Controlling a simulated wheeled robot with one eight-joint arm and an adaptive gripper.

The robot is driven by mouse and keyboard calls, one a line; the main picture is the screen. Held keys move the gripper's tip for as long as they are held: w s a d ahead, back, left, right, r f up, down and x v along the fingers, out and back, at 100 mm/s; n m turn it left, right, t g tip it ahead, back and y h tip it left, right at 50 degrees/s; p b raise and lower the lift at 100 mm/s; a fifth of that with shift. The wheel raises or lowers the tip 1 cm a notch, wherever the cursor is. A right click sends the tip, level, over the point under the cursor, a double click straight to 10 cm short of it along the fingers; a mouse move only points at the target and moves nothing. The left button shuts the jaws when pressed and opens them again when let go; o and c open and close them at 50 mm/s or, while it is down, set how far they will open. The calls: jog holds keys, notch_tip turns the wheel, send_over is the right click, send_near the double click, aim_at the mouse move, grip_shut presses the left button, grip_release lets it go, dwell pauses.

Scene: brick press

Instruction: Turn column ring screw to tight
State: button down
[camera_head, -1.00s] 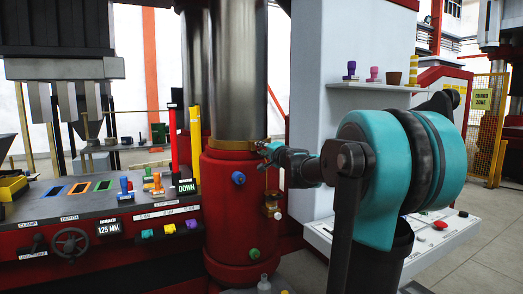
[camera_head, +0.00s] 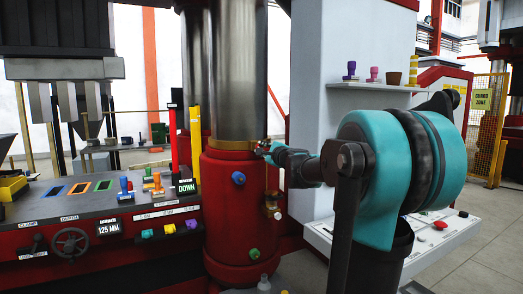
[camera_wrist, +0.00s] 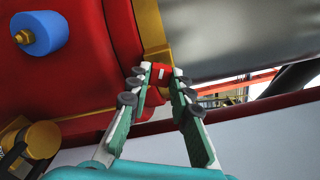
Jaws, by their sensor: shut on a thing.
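The brass column ring (camera_head: 228,144) sits at the foot of the steel column, on top of the red cylinder. It also shows in the wrist view (camera_wrist: 148,22). My gripper (camera_head: 263,148) is at the right side of the ring. In the wrist view my gripper (camera_wrist: 160,78) has its green and white fingers closed around a small red piece (camera_wrist: 159,71) at the ring's edge, which appears to be the screw. The fingertips hide part of it. I cannot read any tight mark.
A blue knob (camera_head: 238,178) and a green knob (camera_head: 254,253) stick out of the red cylinder (camera_head: 225,215). A brass oiler (camera_head: 272,205) hangs below my gripper. The control panel (camera_head: 90,205) is at left, and a grey-white pillar (camera_head: 318,95) stands at right.

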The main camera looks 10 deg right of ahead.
jog(key=shift+m, duration=0.4)
jog(key=c, duration=1.4)
grip_release()
jog(key=shift+o, duration=0.2)
jog(key=shift+s, duration=0.1)
jog(key=v, duration=1.2)
